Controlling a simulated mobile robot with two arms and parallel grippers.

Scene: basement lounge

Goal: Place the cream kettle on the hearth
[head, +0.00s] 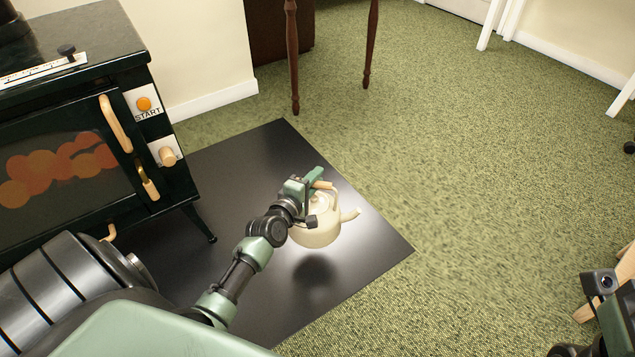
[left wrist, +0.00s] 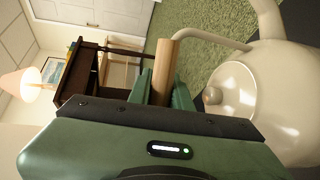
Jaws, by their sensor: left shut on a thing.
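The cream kettle (head: 318,229) hangs in my left gripper (head: 322,182), which is shut on its wooden handle. In the head view the kettle is above the black hearth (head: 260,150), with its spout toward the right and a dark shadow below it on the hearth. The kettle looks roughly upright and apart from the hearth. In the left wrist view the wooden handle (left wrist: 164,70) sits between the fingers, and the kettle's body and lid (left wrist: 235,85) show at the right. Part of my right arm shows at the lower right edge of the head view; its fingertips cannot be made out.
A dark stove (head: 75,130) with a glowing window stands on the left part of the hearth. Green carpet (head: 450,170) lies open to the right. Dark wooden table legs (head: 293,60) stand behind the hearth, and white legs (head: 490,25) stand at the far right.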

